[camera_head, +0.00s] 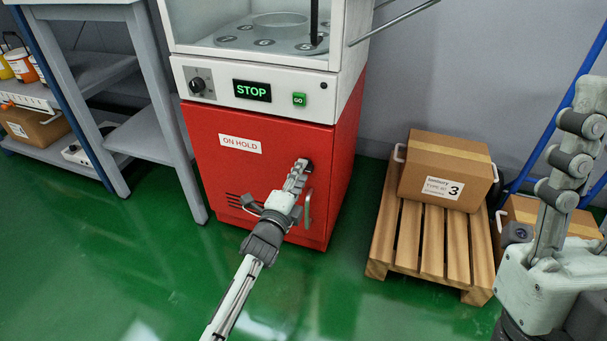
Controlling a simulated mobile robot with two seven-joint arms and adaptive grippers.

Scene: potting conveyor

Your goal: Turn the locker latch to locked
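The red locker (222,170) is the lower cabinet of the machine, with a white "ON HOLD" label (240,144) on its front. The latch (308,166) is a small dark part near the front's upper right, largely hidden by my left fingers, so its angle cannot be told. My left gripper (296,175) reaches up to it with long fingers. Their tips are at or very close to the latch; contact is unclear. A shorter part sticks out to the left. My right gripper (578,140) is large at the right edge, raised, partly cut off and away from the locker.
A metal handle (307,208) is below the latch. Above are a "STOP" display (252,91), a dark knob (197,85) and a green "GO" button (299,99). A carton (446,160) sits on a wooden pallet (407,238) at right. A grey bench (158,95) stands at left. Green floor in front is clear.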

